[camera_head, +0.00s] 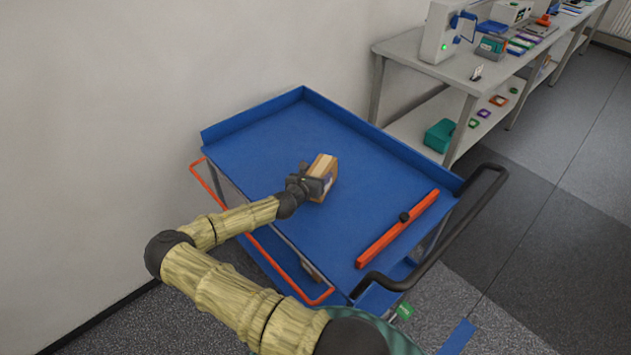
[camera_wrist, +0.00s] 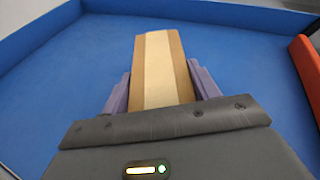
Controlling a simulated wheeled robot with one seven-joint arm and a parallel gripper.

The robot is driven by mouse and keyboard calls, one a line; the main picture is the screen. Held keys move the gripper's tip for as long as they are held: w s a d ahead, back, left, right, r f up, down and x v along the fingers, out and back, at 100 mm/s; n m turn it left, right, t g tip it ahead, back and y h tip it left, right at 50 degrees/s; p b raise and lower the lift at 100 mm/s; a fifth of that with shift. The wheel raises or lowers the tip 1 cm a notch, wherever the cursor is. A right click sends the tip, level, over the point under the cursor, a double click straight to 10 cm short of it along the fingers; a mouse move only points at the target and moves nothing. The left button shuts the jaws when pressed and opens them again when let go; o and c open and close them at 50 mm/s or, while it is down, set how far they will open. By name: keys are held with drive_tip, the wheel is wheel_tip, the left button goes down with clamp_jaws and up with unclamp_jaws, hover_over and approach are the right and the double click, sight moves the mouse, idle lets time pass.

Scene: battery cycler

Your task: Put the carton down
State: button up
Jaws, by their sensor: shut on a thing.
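A small brown carton (camera_head: 323,168) with a pale tape strip is over the middle of the blue cart top (camera_head: 260,150). My gripper (camera_head: 325,183) is shut on it from the near left side. In the wrist view the carton (camera_wrist: 160,65) sits between the two purple fingers of my gripper (camera_wrist: 160,88), with the blue surface (camera_wrist: 60,85) around it. I cannot tell whether the carton's underside touches the cart top; that side is hidden.
An orange bar (camera_head: 398,229) with a black knob lies on the right of the cart top. A black handle (camera_head: 485,195) is on the right. The back left of the top is clear. A grey bench (camera_head: 410,48) stands behind.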

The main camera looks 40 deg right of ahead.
drive_tip(key=shift+s+d+f, duration=0.1)
drive_tip(key=shift+s+f, duration=0.05)
drive_tip(key=shift+f, duration=1.25)
drive_tip(key=o, duration=1.5)
drive_tip(key=b+v, duration=0.1)
drive_tip(key=v, duration=1.1)
drive_tip(key=shift+b, duration=0.3)
